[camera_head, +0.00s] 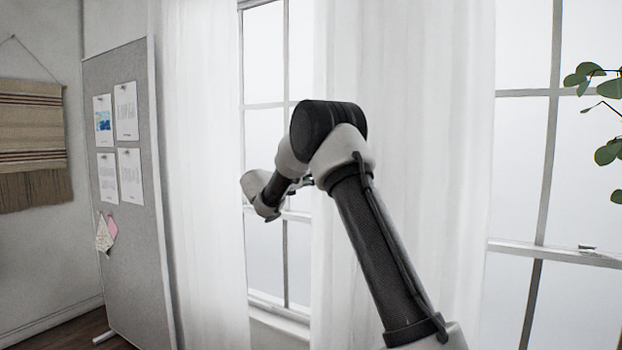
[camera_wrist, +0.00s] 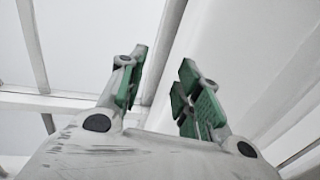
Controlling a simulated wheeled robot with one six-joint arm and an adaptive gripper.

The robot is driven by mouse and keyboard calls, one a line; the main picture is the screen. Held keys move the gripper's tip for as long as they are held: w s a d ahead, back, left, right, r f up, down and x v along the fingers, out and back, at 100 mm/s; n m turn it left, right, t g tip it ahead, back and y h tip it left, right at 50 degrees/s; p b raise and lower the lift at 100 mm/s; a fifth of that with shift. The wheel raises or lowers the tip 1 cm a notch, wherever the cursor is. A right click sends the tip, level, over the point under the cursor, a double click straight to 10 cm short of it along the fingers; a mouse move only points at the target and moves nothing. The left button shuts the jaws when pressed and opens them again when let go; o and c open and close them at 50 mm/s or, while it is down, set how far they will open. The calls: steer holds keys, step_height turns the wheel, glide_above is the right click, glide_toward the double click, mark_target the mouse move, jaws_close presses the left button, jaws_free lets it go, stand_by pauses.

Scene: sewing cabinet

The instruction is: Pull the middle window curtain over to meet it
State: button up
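The middle white curtain (camera_head: 440,130) hangs straight between the two windows in the head view, partly behind my arm. Another white curtain (camera_head: 203,170) hangs at the left window's left side; bare glass shows between the two. In the wrist view, a pale hanging surface, apparently the middle curtain (camera_wrist: 240,50), fills the right side. My gripper (camera_wrist: 160,85) is open, its green-padded fingers apart. The curtain's edge appears to run behind the fingers; I cannot tell whether they touch it. In the head view my arm mostly hides the gripper, near the middle curtain's left edge.
The left window (camera_head: 265,130) and right window (camera_head: 520,150) have white frames and sills. A grey pinboard (camera_head: 135,240) with papers stands left of the left curtain. A woven hanging (camera_head: 30,140) is on the far-left wall. Green leaves (camera_head: 607,152) show at the right.

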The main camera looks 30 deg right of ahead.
steer(key=shift+w+d, duration=0.15)
steer(key=shift+d, duration=0.3)
jaws_close()
